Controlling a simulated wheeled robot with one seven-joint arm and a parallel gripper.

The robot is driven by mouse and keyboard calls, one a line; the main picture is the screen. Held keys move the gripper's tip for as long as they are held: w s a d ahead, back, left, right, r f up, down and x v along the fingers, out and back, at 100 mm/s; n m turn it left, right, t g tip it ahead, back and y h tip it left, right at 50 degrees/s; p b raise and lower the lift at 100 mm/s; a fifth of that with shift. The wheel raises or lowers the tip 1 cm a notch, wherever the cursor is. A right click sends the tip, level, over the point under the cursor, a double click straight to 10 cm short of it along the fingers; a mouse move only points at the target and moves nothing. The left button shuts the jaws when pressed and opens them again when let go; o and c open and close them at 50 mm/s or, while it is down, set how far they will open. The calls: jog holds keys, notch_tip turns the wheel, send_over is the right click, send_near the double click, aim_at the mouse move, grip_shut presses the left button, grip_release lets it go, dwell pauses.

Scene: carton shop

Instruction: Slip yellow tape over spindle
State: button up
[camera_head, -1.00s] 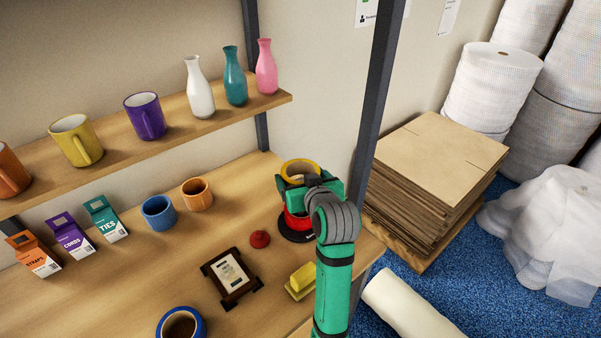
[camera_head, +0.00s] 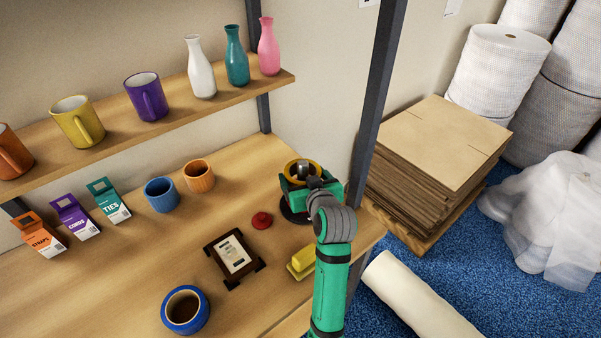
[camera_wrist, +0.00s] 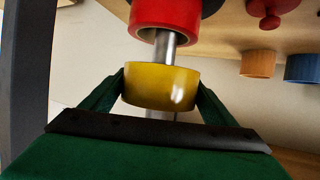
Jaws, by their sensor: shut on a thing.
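The yellow tape (camera_head: 290,173) is a ring held in my gripper (camera_wrist: 160,90), whose fingers close on its two sides. The grey spindle (camera_head: 303,167) shows inside the ring in the head view. In the wrist view the spindle post (camera_wrist: 166,46) shows on both sides of the yellow tape (camera_wrist: 150,86), so the tape is around it. A red tape (camera_wrist: 165,18) sits lower on the spindle near the dark base (camera_head: 291,214). A gap of bare post separates the two tapes. The red tape is hidden in the head view.
A red knobbed object (camera_head: 262,221), a framed card (camera_head: 233,254), a yellow block (camera_head: 303,258) and a blue tape (camera_head: 185,309) lie nearby on the table. Orange (camera_head: 199,176) and blue (camera_head: 161,194) cups stand to the left. A dark shelf post (camera_head: 377,100) rises close on the right.

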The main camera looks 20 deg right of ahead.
aim_at(303, 162)
jog(key=shift+f, duration=2)
jog(key=o, duration=1.2)
jog(key=shift+w, duration=0.1)
jog(key=shift+r, duration=5)
jog(key=shift+d, duration=0.1)
